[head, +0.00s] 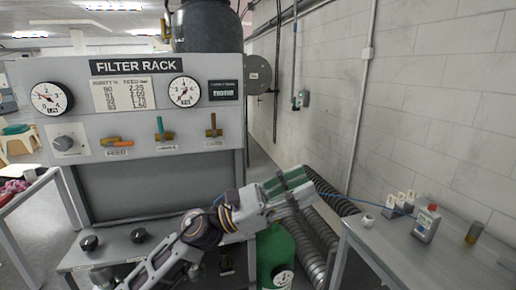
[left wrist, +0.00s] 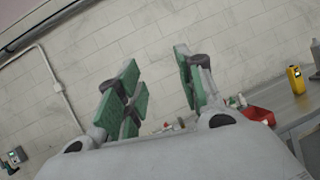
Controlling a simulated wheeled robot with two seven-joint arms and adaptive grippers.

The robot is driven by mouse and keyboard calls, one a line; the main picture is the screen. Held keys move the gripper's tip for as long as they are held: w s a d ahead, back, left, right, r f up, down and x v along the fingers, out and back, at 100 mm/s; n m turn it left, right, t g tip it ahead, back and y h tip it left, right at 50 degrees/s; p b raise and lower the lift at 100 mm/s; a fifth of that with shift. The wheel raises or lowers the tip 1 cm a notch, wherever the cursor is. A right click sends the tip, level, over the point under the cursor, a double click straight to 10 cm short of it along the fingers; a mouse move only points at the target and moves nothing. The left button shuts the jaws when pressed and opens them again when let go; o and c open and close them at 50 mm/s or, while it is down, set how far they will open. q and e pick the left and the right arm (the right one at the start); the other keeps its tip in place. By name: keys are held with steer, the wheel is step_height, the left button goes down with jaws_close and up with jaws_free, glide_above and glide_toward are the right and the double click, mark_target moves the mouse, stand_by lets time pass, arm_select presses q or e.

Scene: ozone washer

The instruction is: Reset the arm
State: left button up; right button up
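My left arm comes in from the lower left of the head view, in front of the filter rack (head: 160,185). My left gripper (head: 288,185) points to the right, past the rack's right edge and above the green cylinder (head: 276,252). In the left wrist view the green-padded fingers of the left gripper (left wrist: 158,88) stand apart with only the wall showing between them, so it is open and empty. My right arm and right gripper are not in view.
Ribbed hoses (head: 312,248) run between rack and bench. A black tank (head: 207,26) stands behind the rack. A block wall (head: 430,90) closes the right side.

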arm_select(q)
steer(key=w+a+f+n+t+y, duration=0.3)
steer(key=w+a+n+t+y, duration=0.45)
steer(key=n, duration=0.75)
steer(key=w+a+f+n+t+y, duration=0.3)
steer(key=a+n+t+y, duration=0.25)
steer(key=n+t, duration=0.7)
steer(key=s+a+f+n+g+y, duration=0.1)
steer(key=a+f+n+g+y, duration=0.2)
steer(key=a+f+n+y, duration=0.45)
steer(key=s+a+f+n+g+y, duration=0.15)
steer(key=a+f+n+g, duration=0.25)
steer(key=f+n, duration=0.7)
steer(key=s+a+f+n+g, duration=0.35)
steer(key=s+f+g, duration=0.25)
steer(key=s+f, duration=0.5)
steer(key=s+a+f+n+g, duration=0.2)
steer(key=s+f+n+g, duration=0.3)
steer(key=s+f, duration=0.6)
steer(key=s+f+m+g, duration=0.2)
steer(key=s+f, duration=0.1)
steer(key=f, duration=3)
steer(key=s+a+f, duration=0.2)
steer(key=s+f, duration=0.7)
steer(key=s, duration=0.2)
steer(key=s+a+f+g+y, duration=0.1)
steer(key=s+a+f, duration=0.1)
steer(key=s+f, duration=0.8)
steer(key=shift+s+a+f, duration=0.25)
steer(key=shift+s, duration=0.3)
